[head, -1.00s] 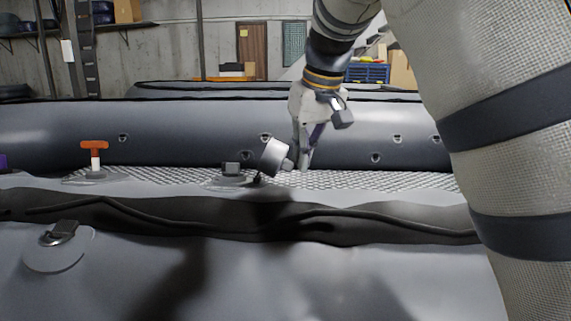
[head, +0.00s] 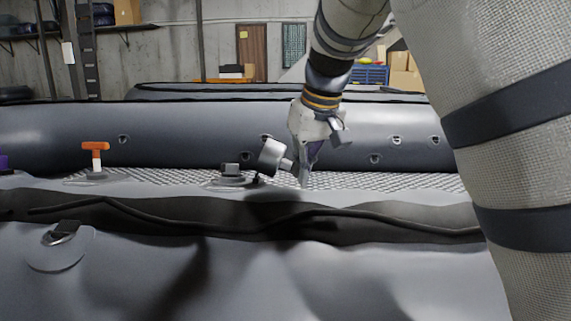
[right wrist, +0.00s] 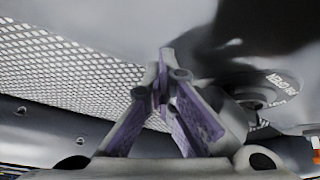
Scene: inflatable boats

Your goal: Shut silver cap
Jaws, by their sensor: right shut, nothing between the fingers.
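The silver cap (head: 271,157) stands open and tilted on its hinge, to the right of its dark valve (head: 231,174) on the grey boat tube. My right gripper (head: 304,180) is just right of the cap, pointing down, shut and empty. Its fingers are close to the cap's underside or hinge side; I cannot tell whether they touch. In the right wrist view the fingertips (right wrist: 166,68) meet, and the round valve fitting with lettering (right wrist: 262,92) shows to their right, partly hidden by a finger. My left gripper is not in view.
An orange-topped valve (head: 95,157) stands upright to the left on the tube. A strap ring (head: 62,234) lies at the front left. The mesh floor (head: 395,181) and far tube (head: 200,135) lie behind.

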